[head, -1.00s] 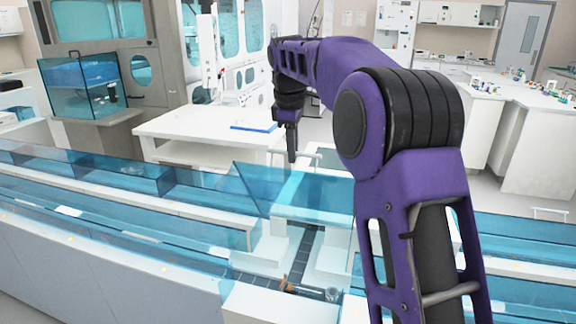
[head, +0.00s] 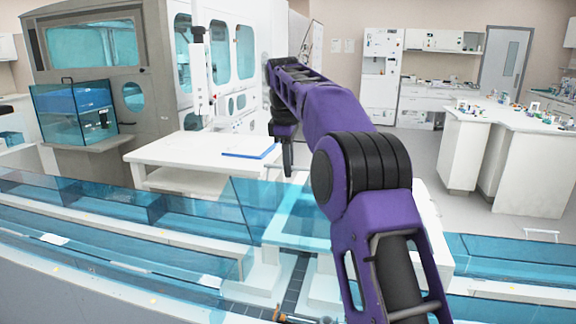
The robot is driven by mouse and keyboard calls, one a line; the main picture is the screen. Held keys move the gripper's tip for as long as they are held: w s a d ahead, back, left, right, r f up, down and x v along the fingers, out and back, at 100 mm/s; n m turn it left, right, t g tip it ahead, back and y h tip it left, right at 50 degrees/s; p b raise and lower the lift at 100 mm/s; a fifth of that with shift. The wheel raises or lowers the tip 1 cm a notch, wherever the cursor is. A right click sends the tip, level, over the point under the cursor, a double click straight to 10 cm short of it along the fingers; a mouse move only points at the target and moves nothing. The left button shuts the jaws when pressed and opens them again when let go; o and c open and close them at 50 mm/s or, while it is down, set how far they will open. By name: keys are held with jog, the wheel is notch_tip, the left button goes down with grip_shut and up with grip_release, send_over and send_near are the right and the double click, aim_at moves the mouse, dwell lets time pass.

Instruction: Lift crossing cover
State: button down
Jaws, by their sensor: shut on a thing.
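The crossing cover (head: 246,203) is a clear blue panel over the gap in the tube track, left of my forearm. Its left side stands up at a slant, and a paler framed part extends right behind my arm. My gripper (head: 288,168) is dark and points down at the cover's far side. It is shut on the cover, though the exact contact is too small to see. My purple arm hides the cover's right end.
Blue clear-walled track channels (head: 110,245) run left and right, with a dark tiled passage (head: 296,285) between them. Small items lie at the passage's near end. A white table (head: 190,160) with a blue tray (head: 250,150) stands beyond. A glass tank (head: 75,115) is at left.

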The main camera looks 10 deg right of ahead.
jog(key=shift+d+f, duration=0.25)
jog(key=c, duration=0.9)
grip_release()
jog(key=shift+w+d, duration=0.1)
jog(key=shift+r, duration=0.1)
jog(key=shift+a, duration=0.25)
